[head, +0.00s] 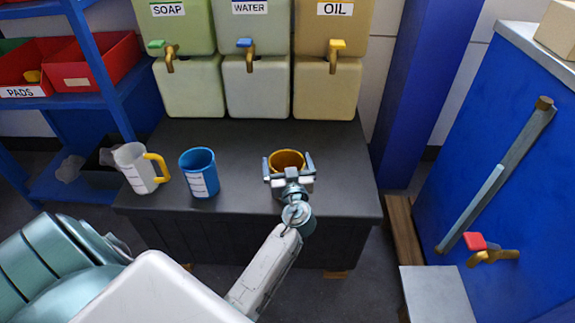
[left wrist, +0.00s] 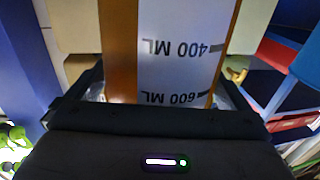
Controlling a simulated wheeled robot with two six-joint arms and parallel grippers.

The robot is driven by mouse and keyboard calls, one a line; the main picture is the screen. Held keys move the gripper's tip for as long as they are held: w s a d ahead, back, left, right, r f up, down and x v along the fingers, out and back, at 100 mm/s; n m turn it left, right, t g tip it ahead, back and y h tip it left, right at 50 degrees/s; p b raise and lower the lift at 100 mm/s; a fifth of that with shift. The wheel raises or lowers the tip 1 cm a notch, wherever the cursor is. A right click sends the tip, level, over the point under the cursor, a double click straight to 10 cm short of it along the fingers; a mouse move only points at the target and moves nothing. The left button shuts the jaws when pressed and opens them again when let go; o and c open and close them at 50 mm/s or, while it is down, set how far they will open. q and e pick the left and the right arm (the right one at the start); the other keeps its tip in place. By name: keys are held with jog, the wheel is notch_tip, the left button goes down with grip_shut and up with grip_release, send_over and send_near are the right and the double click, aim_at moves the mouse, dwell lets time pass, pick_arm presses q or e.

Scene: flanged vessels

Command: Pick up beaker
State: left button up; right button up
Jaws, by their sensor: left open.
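An orange beaker (head: 287,157) stands on the dark bench, its front mostly hidden by my left gripper. The left wrist view shows its orange wall with a white scale label (left wrist: 182,45) reading 400 ML and 600 ML upside down. My left gripper (head: 288,168) is open, with one finger on each side of the beaker. I cannot tell whether either finger touches it. A blue beaker (head: 199,174) with a white label and a white jug (head: 136,170) with a yellow handle stand to the left on the bench. My right gripper is not in view.
The bench (head: 235,210) is clear between the blue and orange beakers. Behind stand soap, water and oil dispensers (head: 256,85) with taps. A blue shelf with red bins (head: 105,60) is at left. A blue cabinet (head: 480,170) with a red-handled tap is at right.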

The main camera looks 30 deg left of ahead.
pick_arm(q)
jog(key=shift+w+a+f, duration=0.1)
jog(key=shift+w, duration=0.1)
jog(key=shift+s+r, duration=0.15)
jog(key=shift+r, duration=0.05)
jog(key=shift+c, duration=0.7)
jog(key=shift+f, duration=0.1)
jog(key=c, duration=1.1)
